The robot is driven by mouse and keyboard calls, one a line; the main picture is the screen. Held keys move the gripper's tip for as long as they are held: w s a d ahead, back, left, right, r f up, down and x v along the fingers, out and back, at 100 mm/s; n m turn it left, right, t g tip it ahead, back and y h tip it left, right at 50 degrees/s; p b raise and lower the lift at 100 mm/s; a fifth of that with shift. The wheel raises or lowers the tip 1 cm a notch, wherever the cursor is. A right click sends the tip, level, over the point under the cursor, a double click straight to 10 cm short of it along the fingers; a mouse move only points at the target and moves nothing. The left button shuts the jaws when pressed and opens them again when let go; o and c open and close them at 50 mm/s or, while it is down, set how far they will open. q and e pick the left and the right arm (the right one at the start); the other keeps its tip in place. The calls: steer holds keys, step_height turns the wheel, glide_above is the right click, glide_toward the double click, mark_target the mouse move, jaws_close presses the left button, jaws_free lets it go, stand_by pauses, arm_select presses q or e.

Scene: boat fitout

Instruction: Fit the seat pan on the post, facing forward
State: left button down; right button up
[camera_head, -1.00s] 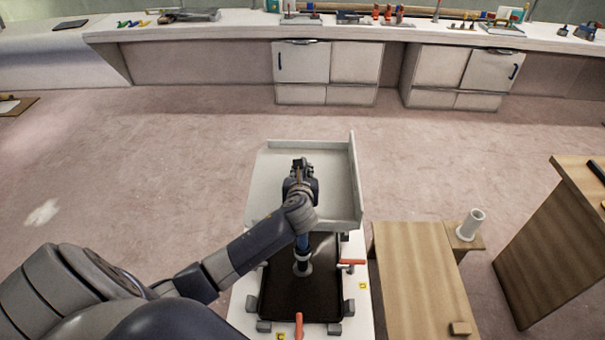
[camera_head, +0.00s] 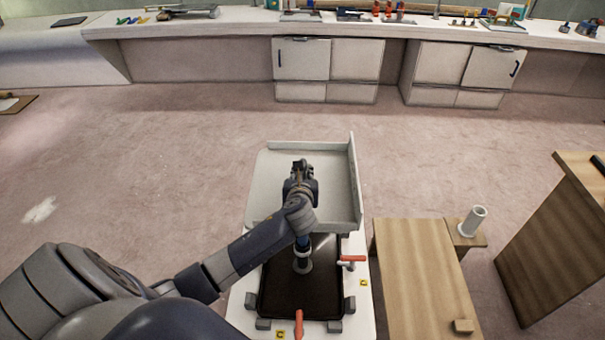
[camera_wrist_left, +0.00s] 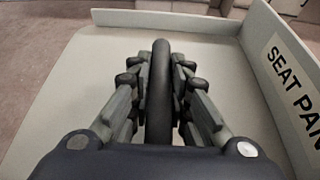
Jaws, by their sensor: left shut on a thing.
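The seat pan (camera_head: 335,175) is a light grey plate with a raised wall along its right side and a low lip at the far edge. Its label "SEAT PAN" shows on the wall in the left wrist view (camera_wrist_left: 295,85). My left gripper (camera_head: 301,168) is over the pan, shut on a dark upright bar (camera_wrist_left: 161,85) at the middle of the pan. A post (camera_head: 302,264) with a round metal foot stands on a black panel, below the pan's near edge. My arm hides its upper part, so I cannot tell whether the pan touches it. My right gripper is out of view.
The black panel (camera_head: 285,290) lies on a white base with grey clamps and orange handles (camera_head: 352,258). To the right are a wooden bench (camera_head: 415,265), a white tube (camera_head: 472,221) on a wooden block, and a wooden cabinet (camera_head: 550,245). Floor beyond the pan is clear.

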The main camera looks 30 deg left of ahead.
arm_select(q)
steer(key=shift+f+b, duration=0.9)
steer(key=shift+f, duration=0.7)
steer(key=c, duration=1.4)
jaws_free()
steer(key=shift+s+f, duration=0.1)
steer(key=shift+f, duration=0.2)
steer(key=v, duration=1.2)
steer(key=shift+r, duration=0.15)
